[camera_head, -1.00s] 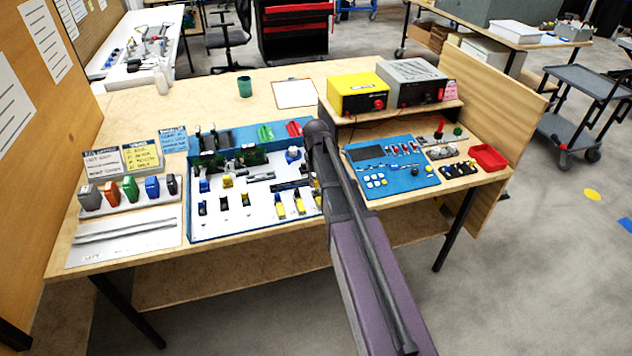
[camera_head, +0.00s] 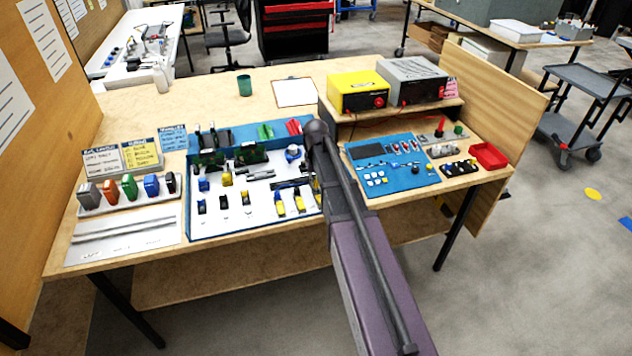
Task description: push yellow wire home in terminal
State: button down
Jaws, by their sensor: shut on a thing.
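My arm reaches from the bottom of the picture up over the right end of a blue-edged tray (camera_head: 188,225). My gripper does not show; the arm hides it. The tray has a white floor with several small blue, black and yellow parts on it. Yellow-topped parts (camera_head: 280,205) stand near its front right. A bit of yellow (camera_head: 317,186) shows at the left edge of my arm, too small to tell whether it is the wire. I cannot make out the yellow wire or its terminal for certain.
A blue panel (camera_head: 385,183) with buttons lies right of my arm, with a red bin (camera_head: 489,155) beyond. A yellow box (camera_head: 357,93) and a grey box (camera_head: 412,80) stand on a shelf behind. Several coloured blocks (camera_head: 130,187) stand left.

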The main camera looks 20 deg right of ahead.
jog(key=shift+f+b, duration=0.7)
jog(key=shift+f, duration=0.1)
dwell(0.9)
jog(key=c, duration=0.5)
grip_release()
jog(key=o, duration=0.3)
jog(key=shift+r, duration=0.1)
jog(key=shift+r+p, duration=3.45)
jog(key=shift+p, duration=0.1)
